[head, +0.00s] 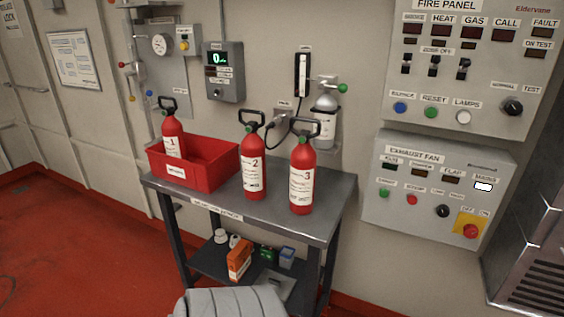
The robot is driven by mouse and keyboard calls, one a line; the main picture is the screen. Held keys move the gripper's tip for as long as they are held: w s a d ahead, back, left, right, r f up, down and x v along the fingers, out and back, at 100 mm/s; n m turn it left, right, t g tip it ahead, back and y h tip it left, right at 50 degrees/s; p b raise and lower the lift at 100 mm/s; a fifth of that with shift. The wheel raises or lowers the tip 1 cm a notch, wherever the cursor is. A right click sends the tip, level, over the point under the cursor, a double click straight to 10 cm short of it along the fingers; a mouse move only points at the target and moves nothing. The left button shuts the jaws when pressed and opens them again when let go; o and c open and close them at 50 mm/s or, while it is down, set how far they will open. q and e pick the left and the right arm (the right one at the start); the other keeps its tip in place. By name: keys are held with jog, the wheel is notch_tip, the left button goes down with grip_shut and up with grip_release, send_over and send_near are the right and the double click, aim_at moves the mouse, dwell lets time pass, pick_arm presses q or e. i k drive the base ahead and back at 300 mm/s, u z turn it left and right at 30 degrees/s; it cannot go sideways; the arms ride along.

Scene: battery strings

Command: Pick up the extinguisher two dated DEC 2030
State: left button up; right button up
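Extinguisher two (254,172) is a red cylinder with a black handle and a white label marked 2. It stands upright on the grey table (228,211), just right of the red bin. The date on its label is too small to read. Extinguisher three (301,178) stands upright to its right, a small gap apart. Extinguisher one (172,138) stands in the left part of the red bin (213,163), its lower part hidden by the bin wall. Neither of my grippers shows in the head view.
A silver cylinder (325,128) hangs on the wall behind extinguisher three. The fire panel (470,70) and exhaust fan panel (435,190) are on the wall at the right. An orange box (239,260) and small items are on the lower shelf. Red floor (80,250) is open at the left.

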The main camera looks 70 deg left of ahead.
aim_at(253, 147)
jog(key=u, duration=0.55)
jog(key=i, duration=0.9)
jog(key=u, duration=0.85)
